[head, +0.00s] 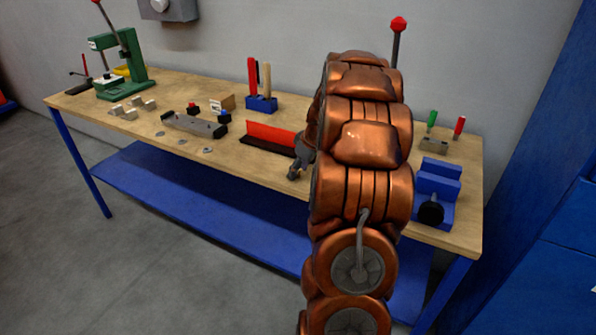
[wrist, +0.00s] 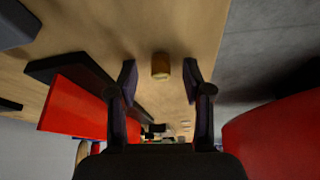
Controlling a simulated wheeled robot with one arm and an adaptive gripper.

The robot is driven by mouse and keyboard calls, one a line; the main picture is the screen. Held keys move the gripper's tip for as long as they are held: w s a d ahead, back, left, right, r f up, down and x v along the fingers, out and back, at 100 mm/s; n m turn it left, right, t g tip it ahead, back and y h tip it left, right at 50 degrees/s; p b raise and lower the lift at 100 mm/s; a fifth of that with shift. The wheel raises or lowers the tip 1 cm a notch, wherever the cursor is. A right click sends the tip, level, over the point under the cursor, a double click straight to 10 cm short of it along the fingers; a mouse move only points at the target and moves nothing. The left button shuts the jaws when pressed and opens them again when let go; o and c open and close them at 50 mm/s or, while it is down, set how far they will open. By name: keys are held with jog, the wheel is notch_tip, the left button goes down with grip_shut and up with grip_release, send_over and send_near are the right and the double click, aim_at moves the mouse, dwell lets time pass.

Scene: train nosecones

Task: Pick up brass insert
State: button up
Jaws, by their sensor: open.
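The brass insert (wrist: 161,66) shows in the wrist view as a small golden-brown cylinder on the wooden bench top, near the bench edge. My gripper (wrist: 158,72) is open, with one dark finger on each side of the insert in the picture. The insert lies in line with the gap between the fingertips. I cannot tell how far the fingertips are from it. In the head view my gripper (head: 297,168) is low over the bench's front edge, right of the red bar, partly covered by my arm. I cannot make out the insert there.
The red bar with a dark base (head: 270,134) stands close left of my gripper; it also shows in the wrist view (wrist: 80,104). The wooden bench (head: 224,152) also carries a grey fixture (head: 194,125), a green press (head: 132,62) and a blue vise (head: 437,185).

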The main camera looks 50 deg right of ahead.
grip_shut()
dwell(0.4)
